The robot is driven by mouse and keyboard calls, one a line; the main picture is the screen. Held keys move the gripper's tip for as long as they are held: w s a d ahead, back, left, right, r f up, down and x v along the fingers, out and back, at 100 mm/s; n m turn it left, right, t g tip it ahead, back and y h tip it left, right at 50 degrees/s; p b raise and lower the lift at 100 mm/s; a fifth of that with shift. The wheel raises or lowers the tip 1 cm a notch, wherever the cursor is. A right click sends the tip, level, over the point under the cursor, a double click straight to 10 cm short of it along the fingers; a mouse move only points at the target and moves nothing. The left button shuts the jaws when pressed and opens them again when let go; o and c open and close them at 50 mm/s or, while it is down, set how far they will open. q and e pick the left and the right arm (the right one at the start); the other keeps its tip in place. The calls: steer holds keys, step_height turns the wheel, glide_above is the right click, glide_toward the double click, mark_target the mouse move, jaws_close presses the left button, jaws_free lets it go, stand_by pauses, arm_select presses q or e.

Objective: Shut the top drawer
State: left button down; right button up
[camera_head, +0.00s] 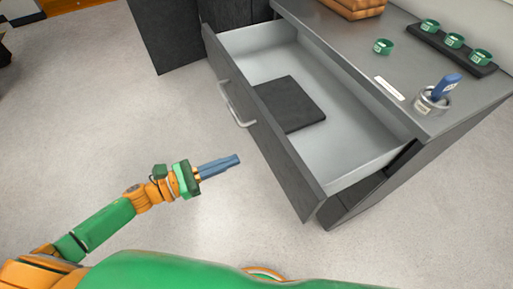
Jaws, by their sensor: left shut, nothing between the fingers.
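The top drawer (262,121) of the dark grey cabinet is pulled far out, its light grey inside showing. A flat dark square (289,104) lies on the drawer floor. The silver bar handle (236,104) sits on the outer face of the drawer front. My left gripper (238,158) is shut and empty. In the picture it is just left of the drawer front and below the handle, apart from both. My right gripper is not in view.
The grey countertop (352,48) holds a brown wooden block (353,8), a loose green ring (383,46), a dark strip (440,45) with several green rings, a white label (390,88), and a metal cup (430,101) with a blue item. Floor left of the drawer is clear.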

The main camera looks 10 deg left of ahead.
mark_target(268, 146)
arm_select(q)
steer(key=p+x, duration=0.1)
steer(key=x, duration=0.5)
steer(key=shift+w+d+r, duration=0.1)
steer(key=shift+w+d, duration=0.05)
steer(key=shift+d, duration=0.1)
steer(key=shift+w+d, duration=0.35)
steer(key=shift+d, duration=0.1)
